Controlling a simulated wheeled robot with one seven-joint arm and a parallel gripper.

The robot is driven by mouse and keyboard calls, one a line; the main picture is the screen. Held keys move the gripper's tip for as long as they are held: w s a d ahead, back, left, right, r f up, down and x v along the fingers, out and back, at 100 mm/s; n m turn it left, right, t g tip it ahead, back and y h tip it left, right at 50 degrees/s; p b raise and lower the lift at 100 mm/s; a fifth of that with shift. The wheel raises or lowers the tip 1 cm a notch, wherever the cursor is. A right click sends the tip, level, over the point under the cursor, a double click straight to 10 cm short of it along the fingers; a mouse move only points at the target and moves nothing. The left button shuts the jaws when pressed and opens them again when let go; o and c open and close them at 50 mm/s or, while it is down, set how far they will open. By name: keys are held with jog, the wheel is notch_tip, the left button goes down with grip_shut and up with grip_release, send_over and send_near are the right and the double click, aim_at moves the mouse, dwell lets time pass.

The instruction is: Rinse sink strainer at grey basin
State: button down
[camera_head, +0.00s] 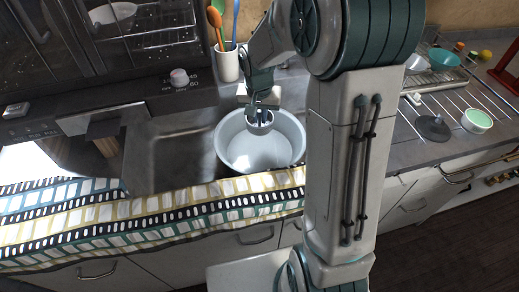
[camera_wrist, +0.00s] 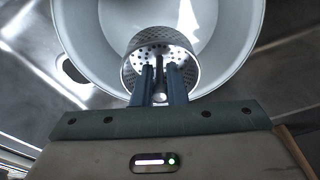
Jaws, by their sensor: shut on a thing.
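The sink strainer (camera_wrist: 185,62) is a small metal cup with holes in its wall and floor. My gripper (camera_wrist: 163,78) is shut on it, with both fingers reaching down inside the cup in the wrist view. In the head view my gripper (camera_head: 261,112) holds the strainer (camera_head: 259,126) over the back part of the grey basin (camera_head: 226,128). The basin is a round pale grey bowl, also in the wrist view (camera_wrist: 232,62). Whether the strainer touches the basin's floor or any water, I cannot tell.
The basin sits in a metal sink (camera_head: 165,150). A cup of utensils (camera_head: 227,64) stands behind it. A patterned cloth (camera_head: 160,215) covers the counter's front edge. A black disc (camera_head: 432,127) and a green-filled bowl (camera_head: 477,120) stand at right, near a dish rack (camera_head: 437,75).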

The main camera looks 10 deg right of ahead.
aim_at(260, 111)
notch_tip(260, 111, up, 4)
jog(key=p, duration=0.3)
dwell(0.4)
dwell(0.6)
